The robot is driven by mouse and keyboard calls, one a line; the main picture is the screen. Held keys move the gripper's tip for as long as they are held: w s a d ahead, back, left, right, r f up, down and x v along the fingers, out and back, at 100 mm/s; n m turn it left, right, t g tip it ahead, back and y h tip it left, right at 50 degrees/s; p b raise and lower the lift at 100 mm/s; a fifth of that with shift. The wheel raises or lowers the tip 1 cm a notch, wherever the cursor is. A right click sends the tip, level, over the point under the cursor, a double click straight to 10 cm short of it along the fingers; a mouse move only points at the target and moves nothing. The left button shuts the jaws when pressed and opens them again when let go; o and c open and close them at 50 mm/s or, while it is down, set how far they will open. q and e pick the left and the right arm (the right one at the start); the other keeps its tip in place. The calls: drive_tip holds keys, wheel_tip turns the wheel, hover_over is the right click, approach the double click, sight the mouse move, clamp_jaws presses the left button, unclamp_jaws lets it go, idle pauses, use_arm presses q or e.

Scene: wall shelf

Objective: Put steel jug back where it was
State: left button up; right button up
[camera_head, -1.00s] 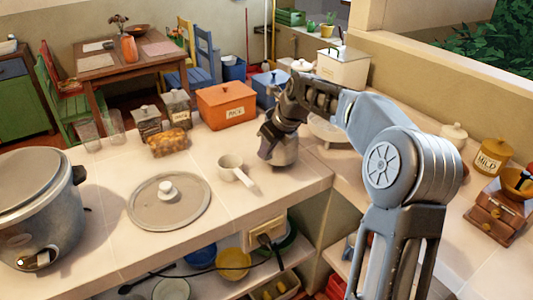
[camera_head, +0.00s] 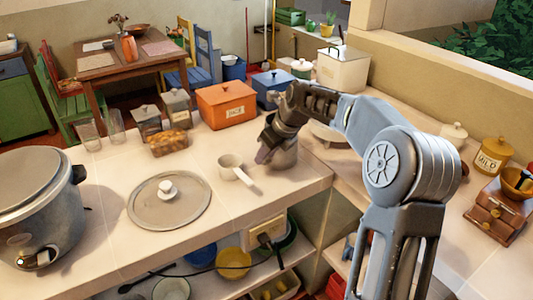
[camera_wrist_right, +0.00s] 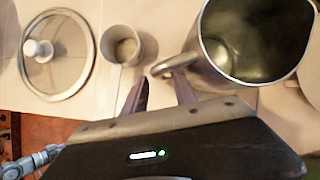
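The steel jug (camera_head: 284,157) stands upright on the white tiled counter near its front right corner, partly covered by my right gripper (camera_head: 264,153). In the right wrist view, the steel jug (camera_wrist_right: 262,40) shows its open, empty mouth, with its handle towards the fingers. My right gripper (camera_wrist_right: 160,88) has its two fingers apart. The handle is just beyond the fingertips, close to the right finger; whether they touch I cannot tell.
A white cup with a handle (camera_head: 231,167) stands just left of the jug. A glass lid (camera_head: 169,202) and a large cooker (camera_head: 40,205) are farther left. An orange box (camera_head: 226,105) and a blue box (camera_head: 271,89) stand behind. Shelves with bowls are below the counter.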

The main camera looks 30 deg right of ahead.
drive_tip(key=shift+r, duration=0.1)
drive_tip(key=v, duration=1.2)
